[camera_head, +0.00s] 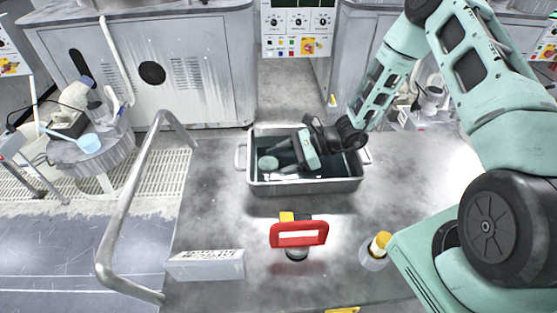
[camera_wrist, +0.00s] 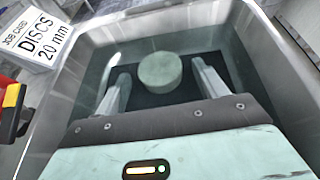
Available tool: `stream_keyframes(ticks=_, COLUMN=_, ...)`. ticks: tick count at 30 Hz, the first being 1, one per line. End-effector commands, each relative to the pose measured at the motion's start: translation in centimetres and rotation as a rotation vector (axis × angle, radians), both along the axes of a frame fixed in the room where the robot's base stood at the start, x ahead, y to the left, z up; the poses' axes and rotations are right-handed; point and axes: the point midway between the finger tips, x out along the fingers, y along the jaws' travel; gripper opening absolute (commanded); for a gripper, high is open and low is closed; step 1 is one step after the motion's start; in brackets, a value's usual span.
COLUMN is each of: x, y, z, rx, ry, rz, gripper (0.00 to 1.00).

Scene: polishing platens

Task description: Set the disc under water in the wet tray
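The pale green disc (camera_head: 268,165) is inside the grey wet tray (camera_head: 307,187), towards its left end. In the wrist view the disc (camera_wrist: 160,72) sits over a dark patch on the tray floor, and the tray wall (camera_wrist: 75,60) rises around it. The liquid looks dark and clear; I cannot tell exactly where its surface lies on the disc. My gripper (camera_head: 279,158) reaches down into the tray from the right. In the wrist view its two fingers (camera_wrist: 161,68) are apart, one on each side of the disc, with visible gaps between them and it.
A white job card block (camera_head: 206,265) reading "DISCS 20 mm" lies at the front left. A red-handled tool (camera_head: 299,234) stands in front of the tray. A yellow-capped bottle (camera_head: 378,246) is at the right. A bent metal rail (camera_head: 135,200) borders the left side.

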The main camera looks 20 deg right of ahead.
Motion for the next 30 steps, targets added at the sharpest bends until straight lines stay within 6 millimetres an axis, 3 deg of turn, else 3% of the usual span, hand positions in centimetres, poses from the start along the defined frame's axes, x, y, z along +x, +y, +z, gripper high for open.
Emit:
stream_keyframes(ticks=7, x=0.0, y=-0.1, z=0.6, rx=0.000, ry=-0.001, rz=0.000, gripper=0.71)
stream_keyframes(ticks=18, x=-1.2, y=-5.4, z=2.5, rx=-0.002, ry=-0.003, rz=-0.002, gripper=0.71)
stream_keyframes(ticks=22, x=-1.5, y=-6.4, z=3.0, rx=-0.002, ry=-0.002, rz=0.002, gripper=0.71)
stream_keyframes(ticks=26, x=-2.4, y=-5.1, z=4.5, rx=-0.033, ry=-0.036, rz=0.093, gripper=0.71)
stream_keyframes(ticks=30, x=-5.5, y=-0.8, z=7.9, rx=-0.133, ry=-0.147, rz=0.361, gripper=0.71)
